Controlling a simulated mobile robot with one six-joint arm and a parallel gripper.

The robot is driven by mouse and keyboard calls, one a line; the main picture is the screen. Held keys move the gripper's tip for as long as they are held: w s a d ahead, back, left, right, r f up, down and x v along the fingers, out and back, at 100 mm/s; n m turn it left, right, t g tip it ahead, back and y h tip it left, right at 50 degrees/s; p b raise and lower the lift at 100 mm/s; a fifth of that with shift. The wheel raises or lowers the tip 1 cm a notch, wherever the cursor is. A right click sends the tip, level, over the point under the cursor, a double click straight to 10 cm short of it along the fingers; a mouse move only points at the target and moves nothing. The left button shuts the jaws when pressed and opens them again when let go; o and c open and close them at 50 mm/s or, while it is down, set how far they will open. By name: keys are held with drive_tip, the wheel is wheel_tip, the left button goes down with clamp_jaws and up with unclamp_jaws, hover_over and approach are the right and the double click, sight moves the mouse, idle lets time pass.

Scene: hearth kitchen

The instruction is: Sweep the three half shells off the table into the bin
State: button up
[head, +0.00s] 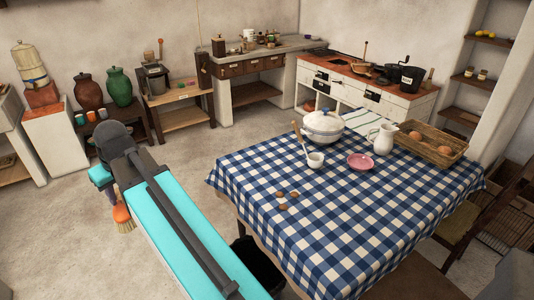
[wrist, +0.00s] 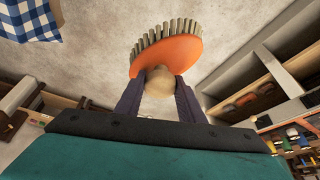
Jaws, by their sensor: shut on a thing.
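Three small brown half shells (head: 282,207) lie close together on the blue-and-white checked cloth of the table (head: 330,225), near its left side. An open black bin (head: 258,264) stands on the floor below the table's left edge, partly hidden by my arm. My gripper (wrist: 160,98) is shut on the pale round handle end of an orange brush (wrist: 168,52) with tan bristles. In the head view the brush (head: 121,213) hangs bristles down over bare floor, well left of the table and apart from the shells.
On the table stand a white lidded tureen (head: 322,126), a small white cup (head: 316,159), a pink dish (head: 360,161), a white jug (head: 383,139) and a wicker tray (head: 430,143). A chair stands at the right. The floor left of the table is open.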

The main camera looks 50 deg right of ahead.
drive_tip(key=s+d+f+n+p, duration=0.1)
drive_tip(key=s+d+p, duration=0.1)
drive_tip(key=d, duration=1)
drive_tip(key=s+d+f+n+y+p, duration=0.1)
drive_tip(key=s+d+f, duration=0.15)
drive_tip(key=d, duration=0.95)
drive_tip(key=s+d+f+n+p, duration=0.1)
drive_tip(key=s+d+p, duration=0.1)
drive_tip(key=d, duration=1.1)
drive_tip(key=s+d+f+n+p, duration=0.1)
drive_tip(key=s+d+f+p, duration=0.1)
drive_tip(key=s+d, duration=0.9)
drive_tip(key=s+d+f+p, duration=0.2)
drive_tip(key=s+d+f, duration=0.1)
drive_tip(key=s+d, duration=0.9)
drive_tip(key=shift+s+d+n+g+y, duration=0.15)
drive_tip(key=shift+d+n+g+y, duration=0.2)
drive_tip(key=shift+d, duration=0.4)
drive_tip(key=shift+f, duration=0.3)
